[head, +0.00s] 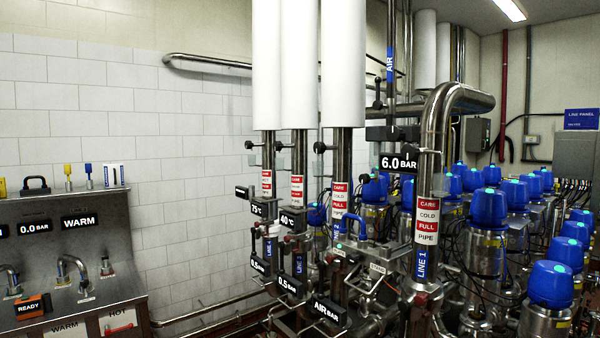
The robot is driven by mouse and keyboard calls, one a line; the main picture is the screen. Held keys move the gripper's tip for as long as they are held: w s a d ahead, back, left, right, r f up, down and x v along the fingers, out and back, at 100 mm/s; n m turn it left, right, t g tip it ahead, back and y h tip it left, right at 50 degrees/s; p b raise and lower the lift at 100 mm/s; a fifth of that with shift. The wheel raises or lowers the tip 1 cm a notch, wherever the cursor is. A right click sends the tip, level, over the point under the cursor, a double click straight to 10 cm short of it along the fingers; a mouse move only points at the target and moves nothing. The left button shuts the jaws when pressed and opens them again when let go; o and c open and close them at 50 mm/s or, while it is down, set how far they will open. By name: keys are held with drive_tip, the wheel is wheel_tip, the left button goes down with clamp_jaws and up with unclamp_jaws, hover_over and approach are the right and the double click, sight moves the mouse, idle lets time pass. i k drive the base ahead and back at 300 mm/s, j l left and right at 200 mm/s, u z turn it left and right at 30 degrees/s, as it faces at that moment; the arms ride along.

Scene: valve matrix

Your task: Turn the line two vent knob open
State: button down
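Several vertical steel pipes with red and white label bands stand in the middle of the head view. The nearest, thickest one carries a blue LINE 1 tag (422,262). Three pipes to its left carry smaller blue tags, including one on the third pipe (338,225), too small to read surely. Small dark knobs stick out of the left sides of these pipes, at the first (249,145), second (279,145) and third (319,147). I cannot tell which one is the line two vent knob, or how it is turned. My gripper is not in view.
A steel sink counter (75,240) with taps and signs stands at the left. Many blue-capped valves (488,207) crowd the right side. A 6.0 BAR sign (399,163) hangs beside the LINE 1 pipe. Low pipes (205,310) run along the white tiled wall (180,180).

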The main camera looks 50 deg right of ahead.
sight(319, 148)
drive_tip(key=z, duration=1.65)
